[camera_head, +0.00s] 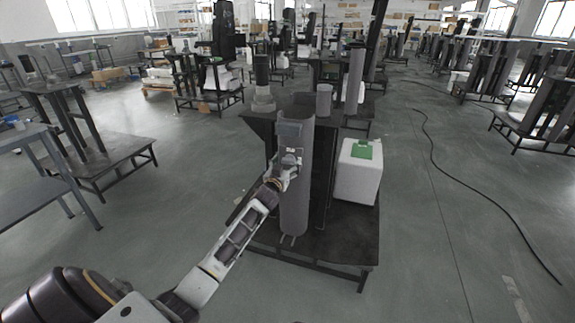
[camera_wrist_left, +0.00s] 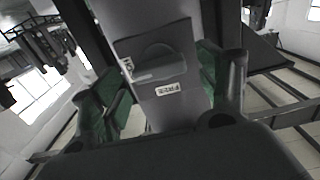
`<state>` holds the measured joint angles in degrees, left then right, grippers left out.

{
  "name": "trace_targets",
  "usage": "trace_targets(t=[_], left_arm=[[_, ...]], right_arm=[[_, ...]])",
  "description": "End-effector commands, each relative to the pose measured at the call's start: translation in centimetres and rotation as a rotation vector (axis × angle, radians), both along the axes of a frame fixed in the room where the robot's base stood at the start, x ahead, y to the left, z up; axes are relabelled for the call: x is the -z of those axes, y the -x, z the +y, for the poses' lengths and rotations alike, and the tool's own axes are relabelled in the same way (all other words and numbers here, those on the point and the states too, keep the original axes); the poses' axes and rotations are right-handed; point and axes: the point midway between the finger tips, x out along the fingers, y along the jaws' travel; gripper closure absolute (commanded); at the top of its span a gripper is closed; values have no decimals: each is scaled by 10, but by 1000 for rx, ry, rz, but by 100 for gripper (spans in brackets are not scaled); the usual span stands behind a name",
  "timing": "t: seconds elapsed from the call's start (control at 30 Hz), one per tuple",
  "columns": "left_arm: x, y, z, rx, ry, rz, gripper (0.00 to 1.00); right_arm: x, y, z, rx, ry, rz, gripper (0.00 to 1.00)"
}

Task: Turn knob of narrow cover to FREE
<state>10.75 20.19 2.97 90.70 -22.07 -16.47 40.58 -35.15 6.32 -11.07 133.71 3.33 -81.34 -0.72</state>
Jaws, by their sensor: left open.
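The narrow cover (camera_head: 294,205) is a tall grey panel on the front of the lift column in the head view. In the left wrist view the cover (camera_wrist_left: 150,22) runs down from the top. Its knob (camera_wrist_left: 158,68) is a grey bar on a round base, lying roughly across the cover. One end of the bar is beside a partly hidden label (camera_wrist_left: 126,67) on the left. A white FREE label (camera_wrist_left: 167,89) sits below the bar. My left gripper (camera_head: 291,163) is at the cover, its green-padded fingers open on either side of the knob (camera_wrist_left: 165,98). Contact is unclear.
The column stands on a dark platform (camera_head: 345,245). A white box (camera_head: 357,183) with a green item on top stands to its right. A black cable (camera_head: 465,185) lies on the floor further right. Similar stands fill the background, and a grey table (camera_head: 25,190) is at the left.

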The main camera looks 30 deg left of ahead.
Motion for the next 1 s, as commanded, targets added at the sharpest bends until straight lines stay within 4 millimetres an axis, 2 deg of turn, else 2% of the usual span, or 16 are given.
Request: trace_targets(t=[0.27,0.63,1.0], left_arm=[[0,-12,3,0,0,0,25],[0,-13,3,0,0,0,25],[0,-13,3,0,0,0,70]], right_arm=[[-8,-3,1,-1,-5,-18,60],[-6,-1,1,-2,-6,-14,60],[-6,-1,1,-2,-6,-13,60]])
